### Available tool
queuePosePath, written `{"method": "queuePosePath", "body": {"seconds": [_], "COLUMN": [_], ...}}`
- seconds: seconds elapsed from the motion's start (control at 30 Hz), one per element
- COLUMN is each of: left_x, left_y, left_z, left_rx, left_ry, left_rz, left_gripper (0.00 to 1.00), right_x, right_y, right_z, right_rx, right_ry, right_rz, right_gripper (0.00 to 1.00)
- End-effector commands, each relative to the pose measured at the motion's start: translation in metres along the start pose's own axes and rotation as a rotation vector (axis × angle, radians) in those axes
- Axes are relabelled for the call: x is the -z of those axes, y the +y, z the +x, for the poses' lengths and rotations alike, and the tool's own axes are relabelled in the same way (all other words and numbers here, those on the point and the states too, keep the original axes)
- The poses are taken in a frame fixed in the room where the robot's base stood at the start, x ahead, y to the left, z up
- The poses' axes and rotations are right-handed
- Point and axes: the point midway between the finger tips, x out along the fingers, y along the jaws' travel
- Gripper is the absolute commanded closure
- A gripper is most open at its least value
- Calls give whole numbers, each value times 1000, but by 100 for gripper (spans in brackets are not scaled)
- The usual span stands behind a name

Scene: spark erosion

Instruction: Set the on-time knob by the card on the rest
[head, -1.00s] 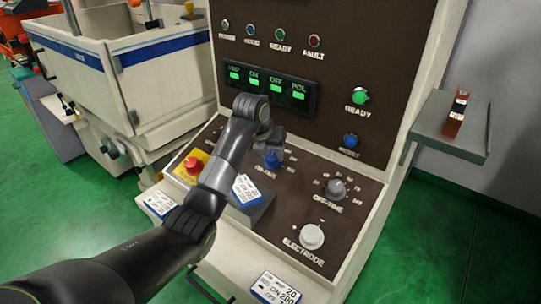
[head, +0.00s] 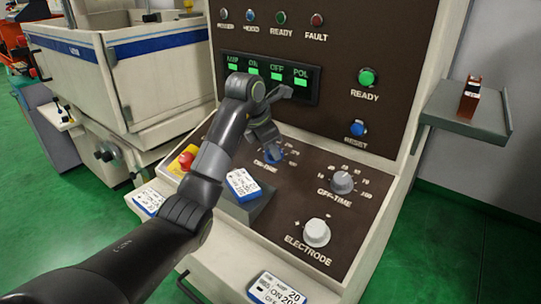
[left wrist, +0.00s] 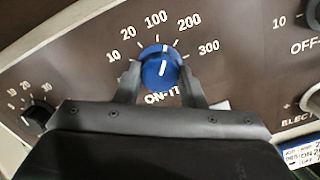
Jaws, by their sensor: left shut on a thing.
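The on-time knob (left wrist: 161,67) is blue with a white pointer line. In the left wrist view the line points nearly straight up, roughly between the 100 and 200 marks. My left gripper (left wrist: 160,85) is shut on this knob, one finger on each side. In the head view the left gripper (head: 266,137) reaches down to the knob (head: 273,155) and partly covers it and its scale. A white and blue card (head: 242,184) leans on the grey rest (head: 257,208) in front of the knob; its small print is hard to read. My right gripper is not in view.
The off-time knob (head: 342,182) and white electrode knob (head: 317,232) are to the right. A red button (head: 187,160) is on the left. Other cards lie at the left (head: 149,200) and front (head: 276,289). A side shelf (head: 466,118) holds a small object. Green displays (head: 277,76) are above.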

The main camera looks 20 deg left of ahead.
Motion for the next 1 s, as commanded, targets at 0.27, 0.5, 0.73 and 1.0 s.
{"method": "queuePosePath", "body": {"seconds": [0.27, 0.5, 0.73, 1.0], "left_x": [0, 0, 0, -1], "left_y": [0, 0, 0, 0], "left_z": [2, 1, 0, -1], "left_rx": [13, 21, 24, 24], "left_ry": [-1, -2, -1, -1], "left_rz": [187, 278, 308, 310], "left_gripper": [87, 87, 87, 87], "right_x": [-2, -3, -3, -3], "right_y": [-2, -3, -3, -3], "right_z": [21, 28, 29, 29], "right_rx": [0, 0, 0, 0], "right_ry": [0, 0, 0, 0], "right_rz": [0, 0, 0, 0], "right_gripper": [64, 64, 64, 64]}}
